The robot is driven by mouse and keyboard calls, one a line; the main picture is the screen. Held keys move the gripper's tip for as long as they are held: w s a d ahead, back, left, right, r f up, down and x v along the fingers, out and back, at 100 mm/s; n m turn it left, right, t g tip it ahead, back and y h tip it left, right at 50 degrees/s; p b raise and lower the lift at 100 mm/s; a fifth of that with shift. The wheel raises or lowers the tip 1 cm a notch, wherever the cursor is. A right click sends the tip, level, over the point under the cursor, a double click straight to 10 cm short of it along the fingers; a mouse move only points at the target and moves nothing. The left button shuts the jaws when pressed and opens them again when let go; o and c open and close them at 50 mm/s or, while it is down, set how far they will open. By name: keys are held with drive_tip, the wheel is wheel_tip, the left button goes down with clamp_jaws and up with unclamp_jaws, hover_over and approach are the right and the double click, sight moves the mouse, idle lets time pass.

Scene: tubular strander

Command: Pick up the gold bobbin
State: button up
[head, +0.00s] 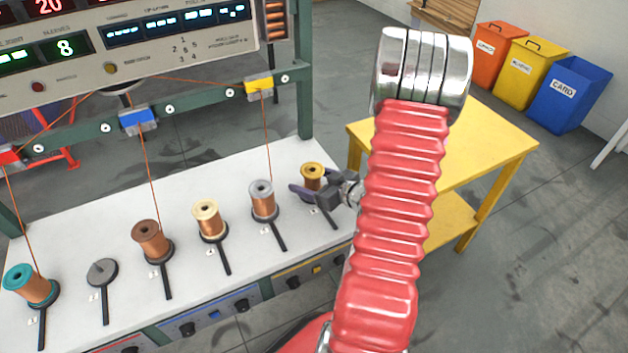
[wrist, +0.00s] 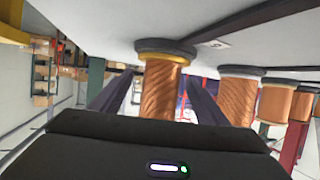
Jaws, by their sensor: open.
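The gold bobbin (head: 312,171), wound with copper wire, stands upright on its dark holder at the right end of the white bench. My gripper (head: 311,190) is at it from the right, open, with one dark finger showing to its left. In the wrist view, which looks upside down, the gold bobbin (wrist: 162,88) is between the two dark fingers of my gripper (wrist: 158,92). Gaps show on both sides. Its far end is hidden behind the gripper body. I cannot tell whether a finger touches it.
A silver-grey bobbin (head: 263,199) stands just left of the gold one. Cream (head: 210,219), brown (head: 151,240) and teal (head: 30,284) bobbins stand further left, with an empty holder (head: 101,272) between brown and teal. A yellow table (head: 490,150) stands right.

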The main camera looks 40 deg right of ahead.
drive_tip(key=shift+x, duration=1.15)
drive_tip(key=c, duration=1.4)
